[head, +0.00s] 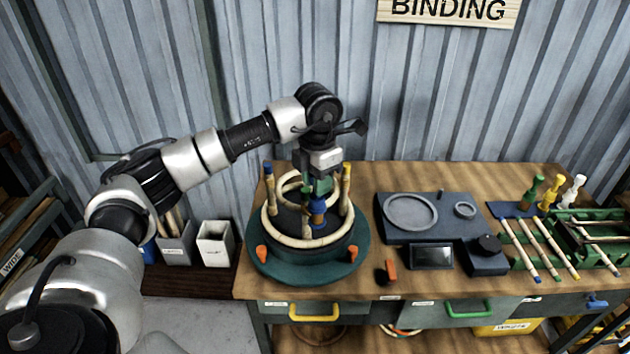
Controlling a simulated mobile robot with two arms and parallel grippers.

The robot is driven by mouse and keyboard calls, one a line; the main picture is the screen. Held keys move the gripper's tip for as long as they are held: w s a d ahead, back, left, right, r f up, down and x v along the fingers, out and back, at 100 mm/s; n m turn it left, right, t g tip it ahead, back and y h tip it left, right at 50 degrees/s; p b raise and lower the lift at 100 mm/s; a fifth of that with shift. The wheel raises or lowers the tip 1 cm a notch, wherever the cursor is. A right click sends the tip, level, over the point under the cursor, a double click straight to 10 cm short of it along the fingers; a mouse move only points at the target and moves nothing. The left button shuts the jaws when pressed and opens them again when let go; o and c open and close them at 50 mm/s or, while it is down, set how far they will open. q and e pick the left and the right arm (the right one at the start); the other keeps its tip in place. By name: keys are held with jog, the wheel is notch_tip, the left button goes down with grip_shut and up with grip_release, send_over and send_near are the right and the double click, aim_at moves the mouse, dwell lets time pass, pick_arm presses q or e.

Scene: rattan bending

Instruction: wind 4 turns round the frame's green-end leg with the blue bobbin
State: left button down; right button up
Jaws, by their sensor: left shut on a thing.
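The rattan frame (272,222) sits on a dark round turntable with a teal base (262,262); pale hoops and upright legs show. One leg at the left has a blue tip (268,168), one at the right a yellow tip (347,167). My left gripper (321,180) points down inside the frame and is shut on the blue bobbin (318,213), near the front of the hoop. Something green (324,186) shows just under the gripper; I cannot tell whether it is the green leg end. Wound turns are too small to make out. My right gripper is out of view.
To the right are a dark device with round dishes (410,212) and a screen (432,256). Green, yellow and white bobbins (551,192) stand on a blue holder, behind green racks with rods (540,248). An orange-handled tool (391,270) lies in front.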

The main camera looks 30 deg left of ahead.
pick_arm(q)
jog(key=shift+r, duration=0.1)
notch_tip(320, 180, up, 11)
jog(key=p, duration=0.7)
dwell(0.5)
